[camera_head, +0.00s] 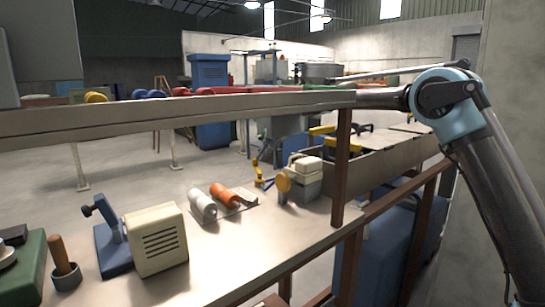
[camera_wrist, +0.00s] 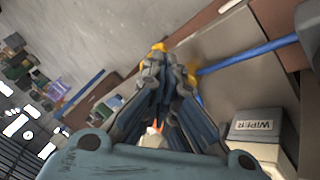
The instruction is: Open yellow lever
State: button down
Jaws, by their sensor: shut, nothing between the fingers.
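A small yellow lever-like part (camera_head: 262,181) stands at the back edge of the bench in the head view, left of a round yellow disc (camera_head: 283,184). I cannot tell for sure which one is the lever. In the wrist view, my gripper (camera_wrist: 166,66) is shut and empty. A yellow piece (camera_wrist: 160,47) shows just beyond its fingertips; whether they touch it is unclear. More yellow shows behind the right finger, partly hidden. My gripper cannot be made out in the head view.
A pale box marked WIPER (camera_wrist: 257,133) stands right of my gripper, and a blue bar (camera_wrist: 248,54) runs beyond it. On the bench (camera_head: 222,248) are a cream vented box (camera_head: 157,239), a silver spool (camera_head: 202,206) and an orange spool (camera_head: 225,196). A brown post (camera_head: 341,170) rises at right.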

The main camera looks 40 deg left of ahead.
jog(key=shift+s+a, duration=0.75)
jog(key=shift+a, duration=0.1)
jog(key=shift+s, duration=0.1)
jog(key=shift+a, duration=0.1)
jog(key=w+a+r, duration=0.1)
jog(key=w+r, duration=0.5)
jog(key=r, duration=0.2)
dwell(0.3)
jog(key=shift+a, duration=0.1)
dwell(0.4)
